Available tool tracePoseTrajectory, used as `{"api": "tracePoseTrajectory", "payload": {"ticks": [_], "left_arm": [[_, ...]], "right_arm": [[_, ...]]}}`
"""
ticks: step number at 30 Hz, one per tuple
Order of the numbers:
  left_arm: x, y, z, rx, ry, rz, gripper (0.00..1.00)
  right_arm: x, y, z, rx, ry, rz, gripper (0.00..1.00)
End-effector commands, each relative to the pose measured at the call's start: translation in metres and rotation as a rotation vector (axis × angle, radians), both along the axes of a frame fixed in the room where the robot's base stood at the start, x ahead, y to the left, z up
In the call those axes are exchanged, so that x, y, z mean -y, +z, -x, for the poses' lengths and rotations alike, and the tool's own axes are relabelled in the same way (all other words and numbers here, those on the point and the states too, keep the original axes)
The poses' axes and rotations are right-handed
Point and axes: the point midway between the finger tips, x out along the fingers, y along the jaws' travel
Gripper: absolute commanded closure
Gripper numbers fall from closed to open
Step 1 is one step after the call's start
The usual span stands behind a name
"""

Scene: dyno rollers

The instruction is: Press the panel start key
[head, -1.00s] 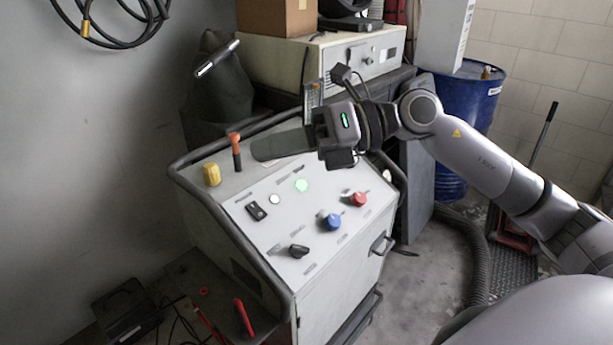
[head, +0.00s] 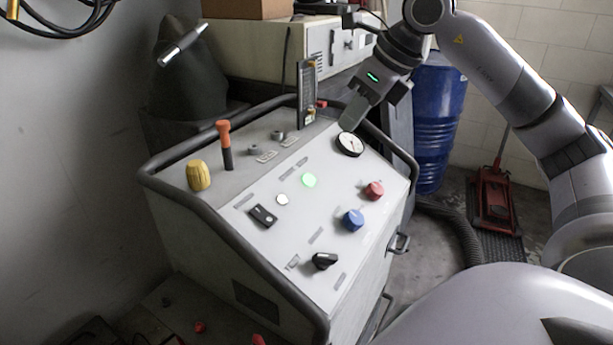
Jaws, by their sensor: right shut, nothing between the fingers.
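The white sloped panel (head: 330,225) tops a cabinet in the middle of the head view. My right gripper (head: 350,116) is shut and empty, fingers pointing down at the panel's back right, just behind the gauge. It is apart from the green button, up and to the right of it. My left gripper is out of view.
A round gauge (head: 350,144), red knob (head: 373,191), blue knob (head: 353,219) and black knob (head: 324,261) stand on the panel. A yellow knob (head: 199,176) and orange-topped lever (head: 225,145) stand at the left. A dark rail (head: 225,245) edges the cabinet.

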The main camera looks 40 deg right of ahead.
Motion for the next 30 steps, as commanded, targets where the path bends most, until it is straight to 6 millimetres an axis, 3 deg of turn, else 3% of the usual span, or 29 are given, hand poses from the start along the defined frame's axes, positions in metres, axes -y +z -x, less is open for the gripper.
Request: {"api": "tracePoseTrajectory", "payload": {"ticks": [11, 30], "left_arm": [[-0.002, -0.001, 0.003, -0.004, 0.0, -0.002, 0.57], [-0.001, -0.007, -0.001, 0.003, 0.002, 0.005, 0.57]], "right_arm": [[-0.002, -0.005, -0.002, -0.002, 0.002, -0.002, 1.0], [-0.017, -0.107, -0.055, -0.002, 0.004, -0.003, 1.0]]}}
